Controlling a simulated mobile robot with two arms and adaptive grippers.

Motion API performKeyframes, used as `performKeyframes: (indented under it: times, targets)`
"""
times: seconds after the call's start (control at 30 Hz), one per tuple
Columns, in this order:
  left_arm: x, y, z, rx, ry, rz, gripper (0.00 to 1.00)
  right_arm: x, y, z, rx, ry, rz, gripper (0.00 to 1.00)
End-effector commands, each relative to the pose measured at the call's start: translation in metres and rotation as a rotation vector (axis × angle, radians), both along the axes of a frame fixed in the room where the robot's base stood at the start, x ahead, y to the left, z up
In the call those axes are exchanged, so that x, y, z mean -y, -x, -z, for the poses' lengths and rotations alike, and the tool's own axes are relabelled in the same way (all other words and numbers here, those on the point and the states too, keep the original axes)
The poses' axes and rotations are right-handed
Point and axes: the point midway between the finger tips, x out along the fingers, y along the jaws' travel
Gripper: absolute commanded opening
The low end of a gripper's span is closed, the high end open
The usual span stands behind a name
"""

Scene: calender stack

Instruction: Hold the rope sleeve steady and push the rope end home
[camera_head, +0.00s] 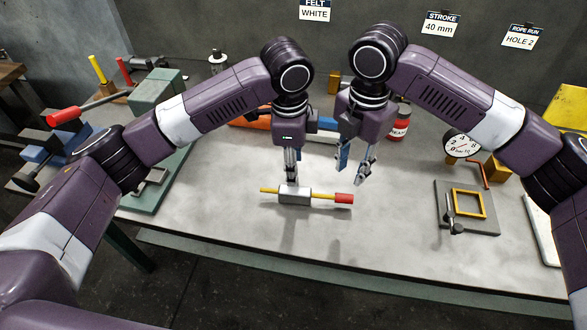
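A grey rope sleeve (295,196) lies level low over the grey bench top, left of its middle. A thin yellow rope (268,190) sticks out of its left end. More yellow shows at its right end, finishing in a red tip (343,198). My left gripper (291,181) points straight down, its fingertips at the top of the sleeve. Its fingers are seen nearly edge-on, so whether they grip the sleeve is unclear. My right gripper (352,177) is open and empty, fingers apart, above and behind the red tip.
A fixture plate with a yellow frame (468,204), a dial gauge (462,144) and a red jar (398,127) stand to the right. The bench front is clear.

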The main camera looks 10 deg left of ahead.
Motion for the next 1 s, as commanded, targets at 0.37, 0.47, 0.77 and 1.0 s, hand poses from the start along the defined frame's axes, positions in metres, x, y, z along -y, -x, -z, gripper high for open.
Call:
performKeyframes:
  times: [0.37,0.47,0.77,1.0]
  targets:
    - [0.000,0.022,0.024,-0.077,-0.043,0.016,0.43,0.000,0.000,0.000,0.000,0.000,0.000,0.29]
    - [0.000,0.022,0.039,-0.076,-0.041,0.015,0.43,0.000,0.000,0.000,0.000,0.000,0.000,0.29]
    - [0.001,0.021,0.072,-0.072,-0.040,0.016,0.43,0.000,0.000,0.000,0.000,0.000,0.000,0.29]
    - [0.001,0.020,0.075,-0.071,-0.039,0.016,0.43,0.000,0.000,0.000,0.000,0.000,0.000,0.29]
